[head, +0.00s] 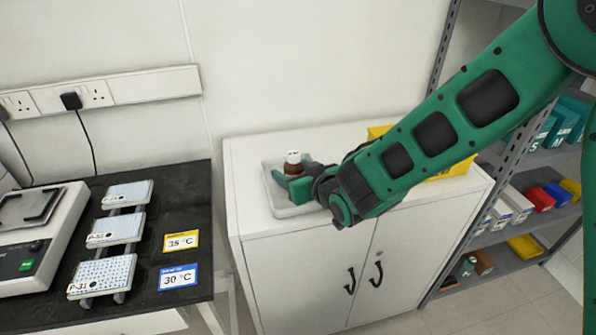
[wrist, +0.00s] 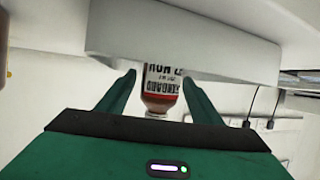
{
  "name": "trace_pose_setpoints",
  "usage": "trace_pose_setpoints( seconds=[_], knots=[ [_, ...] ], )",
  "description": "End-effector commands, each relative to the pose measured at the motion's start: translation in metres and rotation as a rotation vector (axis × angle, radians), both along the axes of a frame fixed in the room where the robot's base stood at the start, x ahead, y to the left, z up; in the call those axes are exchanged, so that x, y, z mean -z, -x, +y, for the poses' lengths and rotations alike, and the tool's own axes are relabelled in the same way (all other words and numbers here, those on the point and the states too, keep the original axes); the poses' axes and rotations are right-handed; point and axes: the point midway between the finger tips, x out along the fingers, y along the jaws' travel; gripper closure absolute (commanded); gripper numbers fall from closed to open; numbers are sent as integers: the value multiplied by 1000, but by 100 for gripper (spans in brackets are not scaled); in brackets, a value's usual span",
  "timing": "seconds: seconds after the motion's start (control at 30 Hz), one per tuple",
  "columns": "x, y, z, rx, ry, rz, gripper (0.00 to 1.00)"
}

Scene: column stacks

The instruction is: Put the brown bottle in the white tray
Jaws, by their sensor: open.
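The brown bottle (head: 293,168) with a white cap stands upright, its lower part within the white tray (head: 284,212) on top of a white cabinet. My gripper (head: 294,178) is open at the bottle, with its fingers on either side of it. In the wrist view, which is upside down, the bottle (wrist: 162,88) with its printed label shows between the two open fingertips (wrist: 159,78). The tray's wall (wrist: 180,45) hides the bottle's base there. I cannot tell whether either finger touches the bottle.
A yellow bin (head: 455,170) stands on the cabinet (head: 310,265) behind my arm. A dark bench (head: 150,285) with plates and temperature signs is at the left. Shelves (head: 500,235) with boxes are at the right. A brown thing (wrist: 3,45) is cut off at the wrist view's left edge.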

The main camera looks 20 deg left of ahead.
Motion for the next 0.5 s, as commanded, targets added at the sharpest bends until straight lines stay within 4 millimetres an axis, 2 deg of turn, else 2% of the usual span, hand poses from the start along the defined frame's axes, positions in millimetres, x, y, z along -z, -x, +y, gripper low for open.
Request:
trace_pose_setpoints(
  seconds=[0.23,0.5],
  knots=[
    [-9,9,-9,0,-1,-1,40],
    [-28,40,-43,1,-1,-2,40]
  ],
)
